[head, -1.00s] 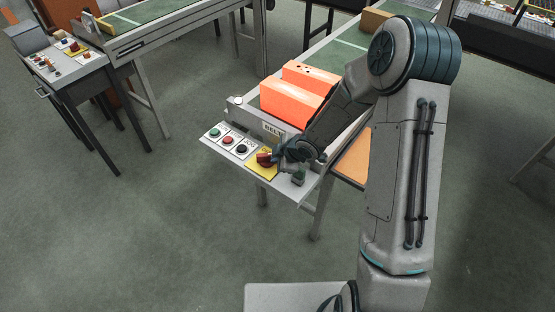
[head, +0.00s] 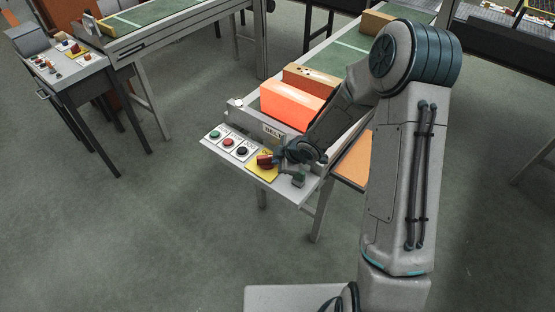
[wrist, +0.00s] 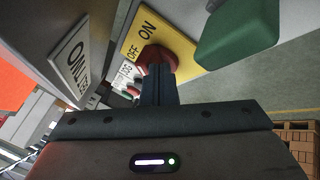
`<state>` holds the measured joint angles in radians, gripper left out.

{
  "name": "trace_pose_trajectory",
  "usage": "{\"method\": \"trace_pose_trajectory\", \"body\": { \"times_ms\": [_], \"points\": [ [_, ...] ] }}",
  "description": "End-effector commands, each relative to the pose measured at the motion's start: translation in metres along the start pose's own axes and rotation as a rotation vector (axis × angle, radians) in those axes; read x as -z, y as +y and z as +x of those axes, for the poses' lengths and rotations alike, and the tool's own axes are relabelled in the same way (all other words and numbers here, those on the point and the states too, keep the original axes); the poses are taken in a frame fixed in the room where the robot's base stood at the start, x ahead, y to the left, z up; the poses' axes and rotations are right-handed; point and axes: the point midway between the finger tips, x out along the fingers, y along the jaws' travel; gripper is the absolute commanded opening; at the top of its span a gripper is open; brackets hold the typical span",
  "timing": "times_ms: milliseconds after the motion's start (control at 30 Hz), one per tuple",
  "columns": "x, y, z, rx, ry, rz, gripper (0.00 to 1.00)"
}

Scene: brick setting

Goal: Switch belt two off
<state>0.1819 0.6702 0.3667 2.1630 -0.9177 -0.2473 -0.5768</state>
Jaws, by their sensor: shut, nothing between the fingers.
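In the wrist view the plate (wrist: 135,43) reads OFF and ON, and the knob (wrist: 155,55) is at my fingertips. My gripper (head: 278,158) is shut and empty, its fingers (wrist: 158,75) at the knob, seemingly touching it. The fingers partly hide the knob, so its setting is unclear.
Green, red and black buttons (head: 228,142) line the panel's left part. A green part (wrist: 238,35) stands close right of the knob in the wrist view. Boxes (head: 291,103) lie on the belt behind. Another panel (head: 60,62) is at far left; open floor lies in front.

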Motion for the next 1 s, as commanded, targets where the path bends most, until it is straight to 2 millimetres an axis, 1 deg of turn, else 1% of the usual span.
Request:
{"method": "trace_pose_trajectory", "body": {
  "times_ms": [467, 1000],
  "points": [
    [-0.004, 0.004, 0.000, -0.001, -0.002, 0.002, 0.00],
    [-0.010, 0.016, 0.002, -0.003, -0.001, 0.003, 0.00]
  ]
}}
